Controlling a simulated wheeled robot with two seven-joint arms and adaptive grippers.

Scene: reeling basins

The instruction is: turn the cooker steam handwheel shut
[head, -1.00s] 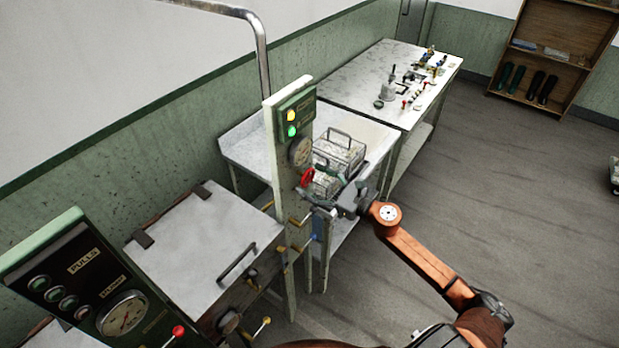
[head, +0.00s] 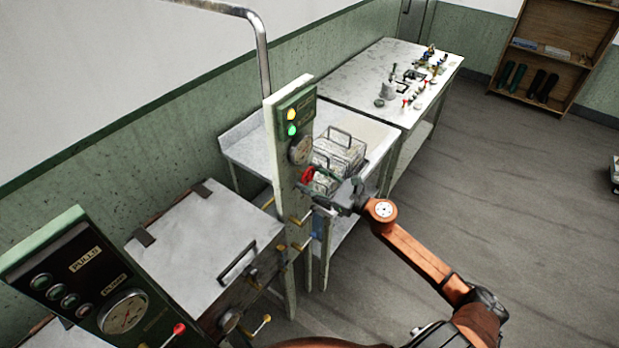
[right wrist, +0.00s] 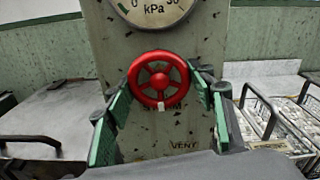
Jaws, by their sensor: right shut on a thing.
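The red steam handwheel (right wrist: 159,80) is on the front of the narrow upright panel (right wrist: 178,125), under a kPa gauge (right wrist: 152,10). In the head view the handwheel (head: 307,174) is small and partly hidden by my gripper. My right gripper (right wrist: 160,98) has its green-padded fingers at the left and right of the wheel rim, shut on it. A small white mark shows at the bottom of the rim. In the head view my right gripper (head: 325,187) reaches the panel from the right. My left gripper is not in view.
A lidded cooker (head: 205,235) stands left of the panel, with yellow-handled valves below. Wire baskets (head: 340,150) sit on a bench behind the gripper. A PULLS panel (head: 90,285) is at front left.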

